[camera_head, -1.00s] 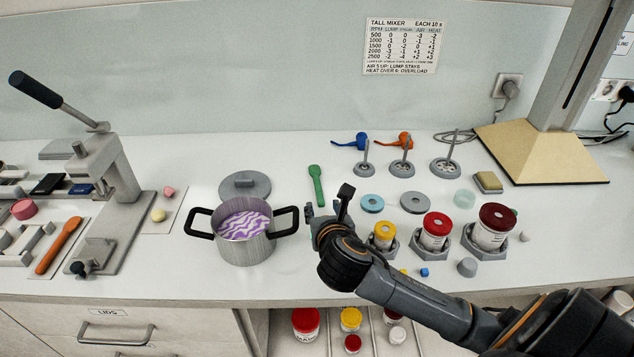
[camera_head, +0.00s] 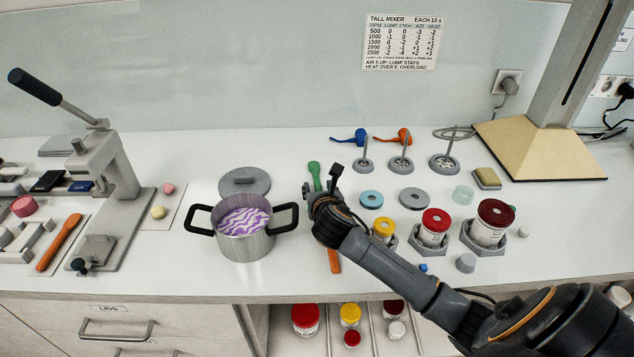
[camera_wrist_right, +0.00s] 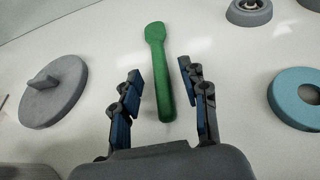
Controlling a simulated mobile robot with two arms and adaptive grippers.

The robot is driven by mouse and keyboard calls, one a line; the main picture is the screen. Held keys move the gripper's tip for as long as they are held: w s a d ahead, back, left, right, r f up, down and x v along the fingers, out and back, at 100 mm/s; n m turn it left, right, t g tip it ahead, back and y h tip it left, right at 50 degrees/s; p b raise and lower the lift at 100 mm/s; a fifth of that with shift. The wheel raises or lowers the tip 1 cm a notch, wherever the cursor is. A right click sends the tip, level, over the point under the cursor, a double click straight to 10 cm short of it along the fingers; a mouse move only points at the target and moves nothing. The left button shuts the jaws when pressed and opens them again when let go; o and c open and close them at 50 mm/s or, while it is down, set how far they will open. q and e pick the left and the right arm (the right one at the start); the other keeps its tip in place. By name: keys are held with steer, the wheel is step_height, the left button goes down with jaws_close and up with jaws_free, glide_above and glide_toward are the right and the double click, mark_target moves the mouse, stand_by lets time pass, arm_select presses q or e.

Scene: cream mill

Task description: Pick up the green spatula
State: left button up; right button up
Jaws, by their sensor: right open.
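The green spatula (camera_head: 314,174) lies on the white worktop, to the right of the pot; my right gripper hides its lower part in the head view. In the right wrist view the whole spatula (camera_wrist_right: 159,70) shows, its broad end away from me and its handle end between the fingertips. My right gripper (camera_head: 321,190) is open. Its two fingers (camera_wrist_right: 160,88) stand on either side of the handle with a gap on each side, and it holds nothing. My left gripper is not in view.
A pot (camera_head: 244,230) with purple-and-white contents stands left of my gripper, its grey lid (camera_head: 262,185) behind it. A blue ring (camera_head: 371,199) and lidded jars (camera_head: 433,228) stand to the right. An orange utensil (camera_head: 334,261) shows just below my gripper.

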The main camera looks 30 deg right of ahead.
jaws_close()
